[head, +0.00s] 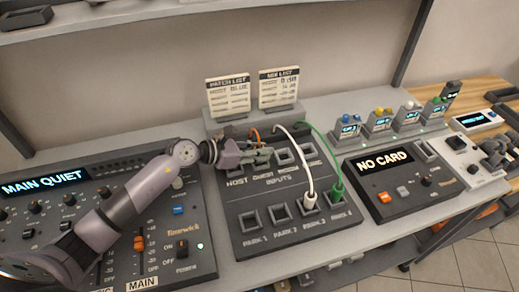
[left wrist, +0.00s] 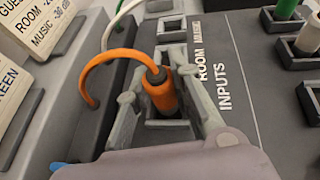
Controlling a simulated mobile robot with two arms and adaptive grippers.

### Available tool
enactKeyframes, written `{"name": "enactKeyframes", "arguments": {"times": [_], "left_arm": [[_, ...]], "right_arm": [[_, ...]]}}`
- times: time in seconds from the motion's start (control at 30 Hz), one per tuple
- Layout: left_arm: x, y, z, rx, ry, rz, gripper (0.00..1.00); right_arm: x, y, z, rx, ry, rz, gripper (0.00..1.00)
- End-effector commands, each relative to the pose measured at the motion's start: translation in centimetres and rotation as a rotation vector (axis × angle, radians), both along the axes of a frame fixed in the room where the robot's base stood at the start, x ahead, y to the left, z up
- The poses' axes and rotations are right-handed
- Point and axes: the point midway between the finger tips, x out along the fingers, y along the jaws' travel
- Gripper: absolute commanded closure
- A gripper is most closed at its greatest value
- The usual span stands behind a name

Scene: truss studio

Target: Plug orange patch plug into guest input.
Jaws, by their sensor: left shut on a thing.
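The orange patch plug (left wrist: 160,92) is between the fingers of my left gripper (left wrist: 156,86) in the left wrist view, its orange cable looping left into the box. My left gripper (head: 262,156) is shut on it over the input row in the head view, where the orange cable (head: 256,134) shows. The plug points down at a square socket (left wrist: 168,130), one along from the socket beside the ROOM label, so it lines up with the guest input. The guest label is partly covered in the head view. I cannot tell how deep the plug sits. My right gripper is not in view.
The patch panel (head: 246,223) has a white plug (head: 309,199) in PARK 3 and a green plug (head: 337,192) in PARK 4, with their cables arching above. PARK 1 and PARK 2 are empty. A mixer (head: 198,223) stands left, a NO CARD unit (head: 397,208) right.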

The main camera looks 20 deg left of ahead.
Motion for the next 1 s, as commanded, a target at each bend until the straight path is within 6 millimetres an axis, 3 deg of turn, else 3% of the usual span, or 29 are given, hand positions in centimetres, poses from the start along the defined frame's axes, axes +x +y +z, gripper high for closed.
{"name": "enactKeyframes", "arguments": {"times": [0.37, 0.4, 0.53, 1.0], "left_arm": [[0.02, 0.02, -0.87, 0.000, 0.000, 0.000, 1.00], [0.02, 0.02, -0.86, 0.000, 0.000, 0.000, 0.79], [0.01, 0.01, -0.79, 0.000, 0.000, 0.000, 0.72], [-0.82, 0.96, -0.29, 0.002, 0.000, 0.001, 0.72]], "right_arm": [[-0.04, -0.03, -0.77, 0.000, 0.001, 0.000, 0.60], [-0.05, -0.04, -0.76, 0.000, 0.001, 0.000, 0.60], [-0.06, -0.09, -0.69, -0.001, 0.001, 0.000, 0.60], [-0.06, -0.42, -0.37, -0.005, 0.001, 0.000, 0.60]]}}
